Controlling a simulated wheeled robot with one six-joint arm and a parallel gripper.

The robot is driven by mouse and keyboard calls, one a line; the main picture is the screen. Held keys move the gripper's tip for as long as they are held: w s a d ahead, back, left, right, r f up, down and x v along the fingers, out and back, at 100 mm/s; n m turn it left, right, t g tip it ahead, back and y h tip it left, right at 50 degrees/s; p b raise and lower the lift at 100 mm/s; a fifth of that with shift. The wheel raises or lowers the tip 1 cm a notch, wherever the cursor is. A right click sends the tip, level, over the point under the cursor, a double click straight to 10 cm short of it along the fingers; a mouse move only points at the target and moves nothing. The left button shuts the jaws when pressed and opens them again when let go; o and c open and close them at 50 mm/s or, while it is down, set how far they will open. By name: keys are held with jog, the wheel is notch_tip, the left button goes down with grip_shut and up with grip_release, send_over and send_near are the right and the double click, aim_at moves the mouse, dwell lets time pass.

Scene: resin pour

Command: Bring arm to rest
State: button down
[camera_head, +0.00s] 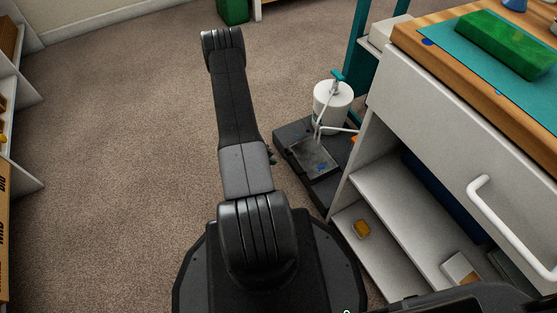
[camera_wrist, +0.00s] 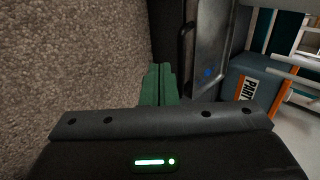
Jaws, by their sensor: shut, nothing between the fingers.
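In the head view my arm stretches from my base toward the top of the picture and out over the carpet. In the wrist view my gripper (camera_wrist: 158,82) shows as two green fingers side by side. They are shut, with nothing between them. The brown carpet lies to the left of the fingers, and a dark edge and a grey panel are just beyond and to the right.
A white cabinet (camera_head: 440,120) with open shelves stands close on the right. Beside it, a white pot (camera_head: 332,108) stands on a dark platform (camera_head: 290,132). A green bin (camera_head: 233,10) is at the top. Shelving (camera_head: 22,170) lines the left. The carpet (camera_head: 130,130) between is clear.

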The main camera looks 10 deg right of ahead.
jog(key=p+v, duration=0.2)
jog(key=v, duration=0.6)
jog(key=shift+r, duration=0.25)
jog(key=shift+d+f, duration=0.1)
jog(key=b+x, duration=0.3)
jog(key=x, duration=0.9)
jog(key=shift+w+d+r, duration=0.2)
jog(key=shift+d+r, duration=0.15)
jog(key=shift+d, duration=0.05)
jog(key=shift+b, duration=0.3)
